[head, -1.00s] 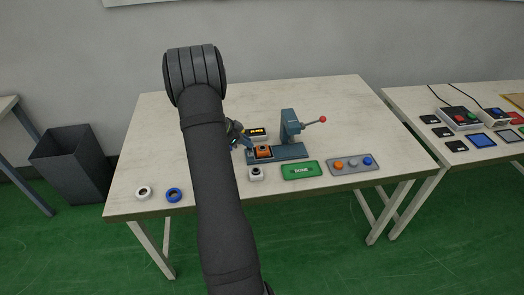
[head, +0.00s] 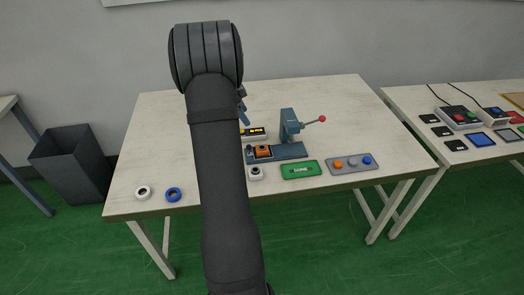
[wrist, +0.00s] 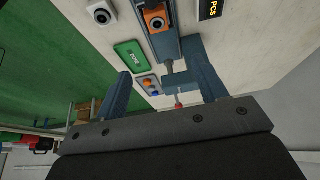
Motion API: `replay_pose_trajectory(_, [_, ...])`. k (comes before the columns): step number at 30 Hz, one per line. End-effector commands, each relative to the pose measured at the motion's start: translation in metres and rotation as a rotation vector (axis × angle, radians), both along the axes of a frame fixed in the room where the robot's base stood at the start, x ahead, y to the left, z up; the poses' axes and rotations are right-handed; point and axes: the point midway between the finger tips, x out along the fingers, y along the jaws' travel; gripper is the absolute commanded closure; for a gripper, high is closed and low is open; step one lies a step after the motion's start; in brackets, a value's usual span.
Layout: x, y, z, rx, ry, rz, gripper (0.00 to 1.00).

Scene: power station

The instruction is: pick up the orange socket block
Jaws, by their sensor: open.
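The orange socket block (head: 262,152) sits on the blue-grey base of the lever press (head: 290,152), left of the press's upright. In the wrist view the orange block (wrist: 155,19) is near the top edge, with a round dark socket in its face. My gripper is mostly hidden behind my arm in the head view; a blue finger part (head: 242,103) shows above and behind the block. In the wrist view my gripper (wrist: 160,65) has its two blue fingers spread, with nothing held between them. It is apart from the block.
A white socket block (head: 255,174), a green DONE plate (head: 302,170) and a grey panel with coloured buttons (head: 341,170) lie in front. A counter display (head: 257,131) stands behind. The red-knobbed lever (head: 322,119) sticks out right. A white ring (head: 143,192) and blue ring (head: 173,194) lie left.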

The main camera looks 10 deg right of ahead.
Motion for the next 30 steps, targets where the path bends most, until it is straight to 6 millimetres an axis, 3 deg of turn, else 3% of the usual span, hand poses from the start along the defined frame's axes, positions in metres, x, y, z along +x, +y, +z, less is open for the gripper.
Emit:
replay_pose_trajectory(2, [0.0, -0.001, 0.003, 0.022, 0.002, -0.004, 0.35])
replay_pose_trajectory(5, [-0.001, -0.006, -0.009, 0.027, 0.005, -0.004, 0.35])
replay_pose_trajectory(18, [-0.001, -0.039, -0.093, 0.025, 0.004, -0.004, 0.35])
replay_pose_trajectory(30, [-0.002, -0.049, -0.122, 0.024, 0.004, -0.003, 0.35])
